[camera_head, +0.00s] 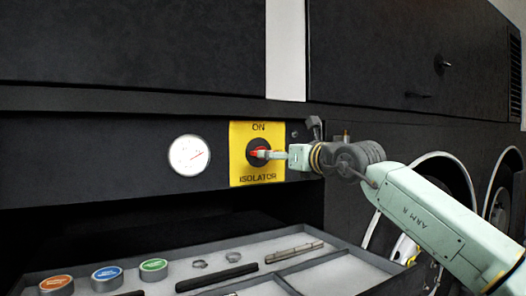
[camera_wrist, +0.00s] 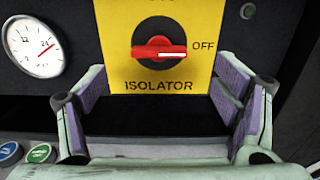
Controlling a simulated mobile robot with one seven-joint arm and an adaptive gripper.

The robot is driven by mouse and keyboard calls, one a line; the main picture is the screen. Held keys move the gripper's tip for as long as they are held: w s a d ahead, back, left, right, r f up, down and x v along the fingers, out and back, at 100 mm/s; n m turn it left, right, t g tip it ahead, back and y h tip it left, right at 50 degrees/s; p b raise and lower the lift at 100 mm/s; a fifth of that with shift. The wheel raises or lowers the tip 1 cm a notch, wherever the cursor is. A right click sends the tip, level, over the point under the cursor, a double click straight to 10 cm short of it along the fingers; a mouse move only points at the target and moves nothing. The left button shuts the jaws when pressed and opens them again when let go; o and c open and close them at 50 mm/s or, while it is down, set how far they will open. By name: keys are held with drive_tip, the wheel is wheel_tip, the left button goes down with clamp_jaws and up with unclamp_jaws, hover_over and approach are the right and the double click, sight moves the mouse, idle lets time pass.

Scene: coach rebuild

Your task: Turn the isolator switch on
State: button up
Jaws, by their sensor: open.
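The isolator switch has a red handle (camera_head: 256,153) on a yellow plate (camera_head: 240,172) fixed to the dark panel. In the wrist view the red handle (camera_wrist: 150,48) lies horizontal, and its white pointer line is on the right side, towards the word OFF. ON is printed above it and ISOLATOR below. My gripper (camera_head: 277,155) is in front of the plate, reaching in from the right. In the wrist view my gripper (camera_wrist: 162,72) is open and empty, with one finger on each side of the plate's lower part. The handle shows beyond the fingers; contact cannot be seen.
A round white gauge (camera_head: 190,155) is left of the plate. A small dark knob (camera_wrist: 248,10) is right of it. Below, a grey tray (camera_head: 215,262) holds several coloured tins, including an orange one (camera_head: 56,284), and dark bars. Wheels (camera_head: 445,180) are at the right.

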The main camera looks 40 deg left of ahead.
drive_tip(key=p+x, duration=0.2)
drive_tip(key=x, duration=0.6)
drive_tip(key=shift+a, duration=0.3)
drive_tip(key=shift+c, duration=0.4)
drive_tip(key=c, duration=1.1)
